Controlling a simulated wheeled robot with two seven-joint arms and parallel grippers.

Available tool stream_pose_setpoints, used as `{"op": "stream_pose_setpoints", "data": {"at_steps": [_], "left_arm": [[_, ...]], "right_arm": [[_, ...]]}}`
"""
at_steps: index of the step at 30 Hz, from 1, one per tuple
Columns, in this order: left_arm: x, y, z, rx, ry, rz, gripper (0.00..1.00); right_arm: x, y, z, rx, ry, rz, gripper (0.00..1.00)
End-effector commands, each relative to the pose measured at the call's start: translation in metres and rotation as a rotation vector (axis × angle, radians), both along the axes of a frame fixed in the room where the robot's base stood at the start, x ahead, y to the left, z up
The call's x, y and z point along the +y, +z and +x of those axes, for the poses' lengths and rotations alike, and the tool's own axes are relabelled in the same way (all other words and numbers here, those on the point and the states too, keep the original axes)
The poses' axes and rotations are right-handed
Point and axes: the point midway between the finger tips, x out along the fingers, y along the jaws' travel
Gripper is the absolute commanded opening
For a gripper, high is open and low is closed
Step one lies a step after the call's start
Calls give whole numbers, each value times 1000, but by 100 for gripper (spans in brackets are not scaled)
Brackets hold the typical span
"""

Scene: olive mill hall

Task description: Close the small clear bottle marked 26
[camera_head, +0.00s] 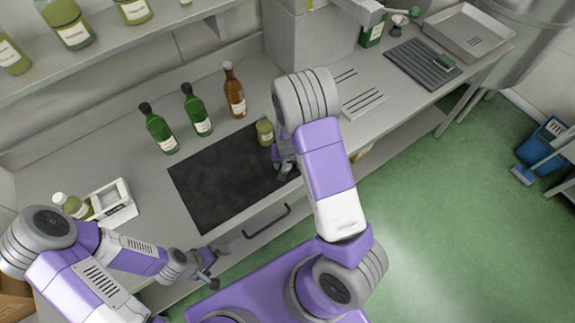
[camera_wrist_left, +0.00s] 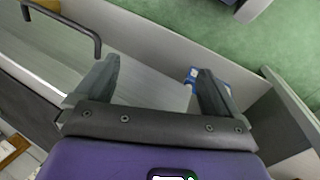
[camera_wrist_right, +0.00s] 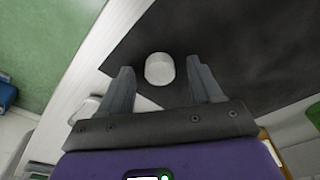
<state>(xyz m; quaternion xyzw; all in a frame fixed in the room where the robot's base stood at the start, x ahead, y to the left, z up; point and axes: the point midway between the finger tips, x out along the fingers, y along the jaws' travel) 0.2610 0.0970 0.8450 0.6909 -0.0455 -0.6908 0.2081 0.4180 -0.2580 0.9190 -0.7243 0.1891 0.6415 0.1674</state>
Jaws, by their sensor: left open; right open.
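A small olive-coloured clear bottle (camera_head: 265,132) with a pale label stands upright on the dark mat (camera_head: 215,185); its number is too small to read. My right gripper (camera_head: 286,172) is open, low over the mat's right part, just in front of this bottle. In the right wrist view a white, round, cap-like thing (camera_wrist_right: 159,69) lies at the mat's edge, between the open fingers (camera_wrist_right: 160,85) and apart from both. The arm hides it in the head view. My left gripper (camera_head: 212,266) is open and empty in front of the counter edge; it also shows in the left wrist view (camera_wrist_left: 158,85).
Two green bottles (camera_head: 158,131) and a brown bottle (camera_head: 233,92) stand behind the mat. A white tray (camera_head: 116,204) and a white-capped bottle (camera_head: 68,203) are at the left. A drawer handle (camera_head: 267,221) sticks out at the counter front.

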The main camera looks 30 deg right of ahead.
Motion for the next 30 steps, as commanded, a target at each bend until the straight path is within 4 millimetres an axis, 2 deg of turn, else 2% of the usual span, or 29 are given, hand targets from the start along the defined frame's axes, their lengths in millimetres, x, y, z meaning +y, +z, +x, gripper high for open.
{"op": "stream_pose_setpoints", "data": {"at_steps": [2, 13, 23, 26, 30], "left_arm": [[0, 0, 0, 0, 0, 0, 96], [0, 0, 0, 0, 0, 0, 96], [0, 1, 0, 0, 0, 0, 96], [0, 3, 0, 0, 0, 0, 96], [0, 8, 0, 0, 0, 0, 96]], "right_arm": [[0, 0, 0, 0, 0, 0, 64], [0, 0, 0, 0, 0, 0, 8], [0, 6, 1, -2, 0, 0, 6], [1, 21, 1, -4, 0, 0, 6], [1, 51, 1, -5, 2, 0, 6]]}}
